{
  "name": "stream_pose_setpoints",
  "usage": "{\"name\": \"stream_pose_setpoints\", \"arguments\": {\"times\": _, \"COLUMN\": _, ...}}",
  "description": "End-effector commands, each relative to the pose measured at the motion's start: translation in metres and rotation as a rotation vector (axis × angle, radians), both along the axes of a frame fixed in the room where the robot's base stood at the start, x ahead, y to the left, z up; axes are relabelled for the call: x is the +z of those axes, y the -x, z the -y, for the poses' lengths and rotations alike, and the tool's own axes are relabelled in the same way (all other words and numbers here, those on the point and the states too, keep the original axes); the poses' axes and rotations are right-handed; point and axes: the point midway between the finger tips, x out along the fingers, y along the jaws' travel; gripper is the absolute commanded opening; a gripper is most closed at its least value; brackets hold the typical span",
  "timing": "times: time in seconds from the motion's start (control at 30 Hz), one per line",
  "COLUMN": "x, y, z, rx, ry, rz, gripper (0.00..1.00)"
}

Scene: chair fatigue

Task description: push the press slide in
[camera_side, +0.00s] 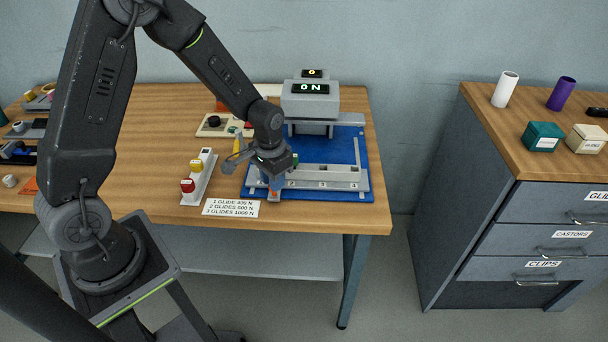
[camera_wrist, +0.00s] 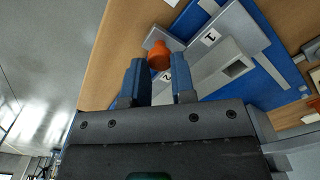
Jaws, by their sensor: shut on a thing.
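The press (camera_side: 310,102) stands at the back of the blue base (camera_side: 310,194) on the wooden bench, with a display reading "0 N". The grey slide (camera_side: 335,178), with numbered positions, lies in front of it, out from under the press head. In the wrist view the slide (camera_wrist: 212,72) shows labels 1 and 2. An orange knob (camera_wrist: 158,54) at its front edge sits between my blue fingertips. My gripper (camera_side: 275,194) points down at the slide's front left, shut on the knob. It also shows in the wrist view (camera_wrist: 159,72). My wrist hides part of the slide.
A strip with red and yellow buttons (camera_side: 198,178) stands left of the base. A label card (camera_side: 231,208) lies at the bench's front edge. A drawer cabinet (camera_side: 520,220) stands apart at right.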

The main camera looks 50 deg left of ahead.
Motion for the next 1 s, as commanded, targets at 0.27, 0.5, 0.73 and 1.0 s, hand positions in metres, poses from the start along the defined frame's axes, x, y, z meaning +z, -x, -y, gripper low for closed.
{"name": "stream_pose_setpoints", "arguments": {"times": 0.27, "x": 0.000, "y": -0.007, "z": -0.006, "rx": 0.001, "ry": 0.000, "rz": 0.004, "gripper": 0.01}}
{"name": "stream_pose_setpoints", "arguments": {"times": 0.5, "x": 0.001, "y": -0.012, "z": -0.011, "rx": 0.001, "ry": 0.000, "rz": 0.004, "gripper": 0.01}}
{"name": "stream_pose_setpoints", "arguments": {"times": 0.73, "x": 0.000, "y": -0.016, "z": -0.016, "rx": 0.002, "ry": 0.000, "rz": 0.004, "gripper": 0.01}}
{"name": "stream_pose_setpoints", "arguments": {"times": 1.0, "x": 0.001, "y": -0.022, "z": -0.021, "rx": 0.001, "ry": -0.001, "rz": 0.005, "gripper": 0.01}}
